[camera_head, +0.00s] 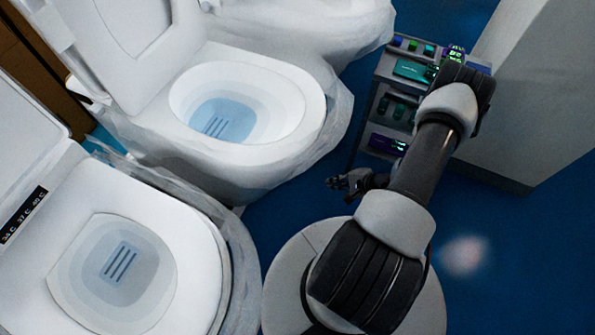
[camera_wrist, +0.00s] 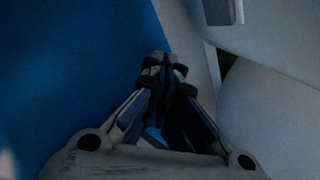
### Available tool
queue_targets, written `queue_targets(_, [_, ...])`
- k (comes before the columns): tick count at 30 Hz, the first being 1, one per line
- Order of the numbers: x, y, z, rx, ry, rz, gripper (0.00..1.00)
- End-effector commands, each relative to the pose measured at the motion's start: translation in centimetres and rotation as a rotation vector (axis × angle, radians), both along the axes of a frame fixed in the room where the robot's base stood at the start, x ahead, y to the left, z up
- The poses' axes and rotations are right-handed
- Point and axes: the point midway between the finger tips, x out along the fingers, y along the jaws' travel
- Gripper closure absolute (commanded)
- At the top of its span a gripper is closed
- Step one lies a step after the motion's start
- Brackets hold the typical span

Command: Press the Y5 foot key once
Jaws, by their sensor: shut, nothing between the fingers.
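My gripper (camera_head: 335,182) is low over the blue floor, just right of the middle toilet (camera_head: 225,170). Its fingertips also show in the wrist view (camera_wrist: 161,60), closed together with nothing between them. In the wrist view a small grey block (camera_wrist: 222,11) sticks out at the top, beside the pale toilet body (camera_wrist: 262,105). It lies ahead and to the right of the fingertips, apart from them. No label can be read on it, so I cannot tell whether it is the Y5 foot key. No foot key can be made out in the head view.
A second toilet (camera_head: 190,245) stands at the lower left and a third (camera_head: 300,22) at the top. A grey shelf rack (camera_head: 362,120) with small coloured devices stands at the right, by a pale wall block (camera_head: 535,110). Blue floor (camera_wrist: 75,70) is clear on the wrist view's left.

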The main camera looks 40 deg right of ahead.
Motion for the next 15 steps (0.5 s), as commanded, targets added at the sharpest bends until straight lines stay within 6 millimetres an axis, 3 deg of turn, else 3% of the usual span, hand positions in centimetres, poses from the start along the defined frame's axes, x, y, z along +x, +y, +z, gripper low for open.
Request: queue_targets(15, [0.12, 0.6, -0.29, 0.021, -0.007, -0.009, 1.0])
